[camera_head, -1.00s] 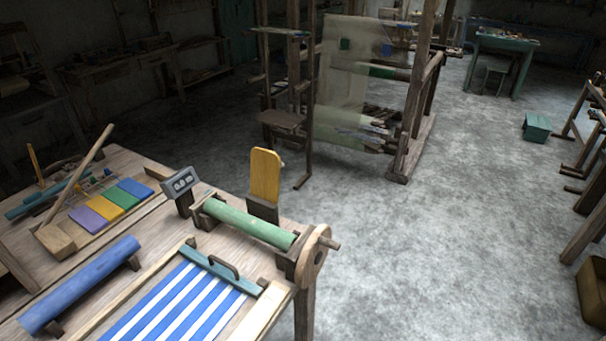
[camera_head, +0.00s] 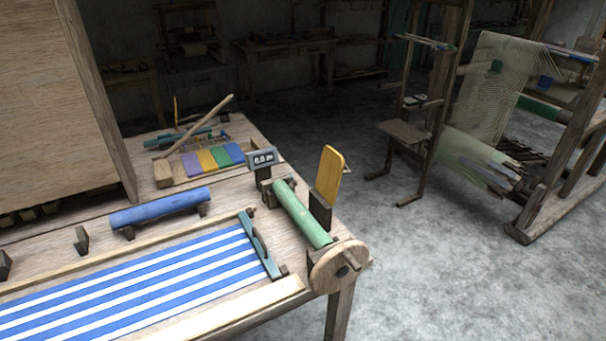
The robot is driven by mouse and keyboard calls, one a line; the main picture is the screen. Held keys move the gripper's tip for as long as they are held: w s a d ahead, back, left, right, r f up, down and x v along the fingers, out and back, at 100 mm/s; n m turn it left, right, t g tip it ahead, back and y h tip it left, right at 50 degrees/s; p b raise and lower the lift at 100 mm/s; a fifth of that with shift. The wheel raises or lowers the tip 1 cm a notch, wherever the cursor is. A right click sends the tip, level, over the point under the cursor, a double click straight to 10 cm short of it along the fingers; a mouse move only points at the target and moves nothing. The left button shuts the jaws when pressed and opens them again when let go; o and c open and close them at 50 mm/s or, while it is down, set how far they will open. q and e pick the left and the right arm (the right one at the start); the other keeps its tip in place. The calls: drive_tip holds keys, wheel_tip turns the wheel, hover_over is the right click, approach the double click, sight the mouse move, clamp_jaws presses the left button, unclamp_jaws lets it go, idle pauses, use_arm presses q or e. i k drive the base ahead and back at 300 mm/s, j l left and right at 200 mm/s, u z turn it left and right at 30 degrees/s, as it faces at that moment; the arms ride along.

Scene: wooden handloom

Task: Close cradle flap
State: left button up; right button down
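A yellow flap (camera_head: 329,176) stands upright on a dark wooden block beside the green roller (camera_head: 301,213). The roller lies in a wooden cradle at the right end of the workbench. A round wooden disc with a peg handle (camera_head: 338,266) is at the roller's near end. The flap is raised and does not cover the roller. Neither of my grippers is in view.
Blue-and-white striped cloth (camera_head: 150,284) with a teal clamp bar (camera_head: 258,246) lies on the bench. A blue roll (camera_head: 160,207), a small display (camera_head: 262,157) and coloured blocks (camera_head: 207,158) are behind it. A loom (camera_head: 520,110) stands at the back right. Floor right of the bench is clear.

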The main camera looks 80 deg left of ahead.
sight(332, 164)
drive_tip(key=i+j+u, duration=0.1)
drive_tip(key=i+u, duration=0.2)
drive_tip(key=i, duration=0.2)
drive_tip(key=i+u, duration=0.3)
drive_tip(key=i, duration=0.2)
drive_tip(key=i+u, duration=0.4)
drive_tip(key=i+l+u, duration=0.2)
drive_tip(key=i+u, duration=0.15)
drive_tip(key=i, duration=0.15)
drive_tip(key=i+j+u, duration=0.15)
drive_tip(key=i+u, duration=0.15)
drive_tip(key=u, duration=0.15)
drive_tip(key=i+u, duration=0.3)
drive_tip(key=u, duration=0.15)
drive_tip(key=i+u, duration=0.3)
drive_tip(key=u, duration=0.2)
drive_tip(key=i+u, duration=0.1)
drive_tip(key=u, duration=1.8)
drive_tip(key=k+j+u, duration=0.1)
drive_tip(key=k+j, duration=0.25)
drive_tip(key=j, duration=0.1)
